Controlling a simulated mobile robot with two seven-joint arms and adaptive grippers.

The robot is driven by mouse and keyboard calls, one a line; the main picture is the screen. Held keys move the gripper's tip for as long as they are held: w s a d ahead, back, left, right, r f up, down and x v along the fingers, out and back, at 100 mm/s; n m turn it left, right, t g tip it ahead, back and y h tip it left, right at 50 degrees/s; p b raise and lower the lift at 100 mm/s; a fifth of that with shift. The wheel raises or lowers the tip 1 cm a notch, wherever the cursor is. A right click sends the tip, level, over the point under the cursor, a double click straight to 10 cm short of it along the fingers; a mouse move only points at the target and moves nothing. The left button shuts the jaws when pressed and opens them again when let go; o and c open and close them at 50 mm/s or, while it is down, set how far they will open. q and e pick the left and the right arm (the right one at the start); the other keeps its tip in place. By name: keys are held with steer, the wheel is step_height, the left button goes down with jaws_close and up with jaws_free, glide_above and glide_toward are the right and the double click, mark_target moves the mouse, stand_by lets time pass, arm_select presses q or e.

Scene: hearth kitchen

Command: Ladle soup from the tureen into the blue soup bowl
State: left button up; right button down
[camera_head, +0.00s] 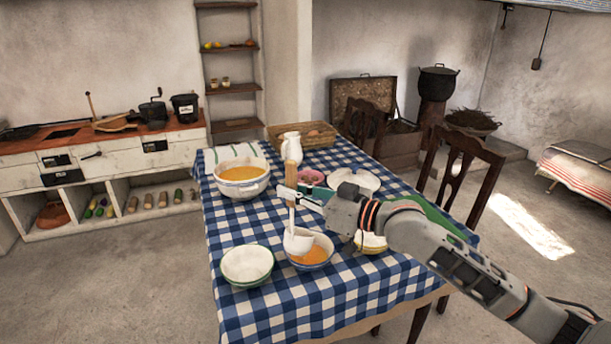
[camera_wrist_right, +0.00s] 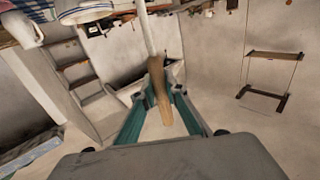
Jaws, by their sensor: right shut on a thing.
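The white tureen (camera_head: 241,190) with a blue band stands at the far left of the table, holding orange soup. The blue soup bowl (camera_head: 318,262) stands near the table's front and has orange soup in it. My right gripper (camera_head: 303,190) is shut on the wooden handle of the ladle (camera_head: 291,150). The ladle hangs upright, its white head over the blue bowl; I cannot tell whether it touches the soup or what it holds. In the right wrist view the handle (camera_wrist_right: 158,85) lies between the fingers (camera_wrist_right: 157,98). My left gripper is not in view.
A white, green-rimmed bowl (camera_head: 247,264) stands just left of the blue bowl. A white jug (camera_head: 291,147), a basket (camera_head: 303,134), a pink bowl (camera_head: 311,178) and white plates (camera_head: 356,181) stand further back. Chairs (camera_head: 462,165) are on the right. The table's front left corner is clear.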

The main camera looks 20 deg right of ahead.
steer(key=s+a+n+p, duration=0.1)
steer(key=a+n, duration=0.1)
steer(key=s+a+n+p, duration=0.2)
steer(key=shift+s+a+r+n+p, duration=0.2)
steer(key=shift+s+n+p, duration=0.1)
steer(key=shift+n, duration=0.1)
steer(key=shift+d+r, duration=0.1)
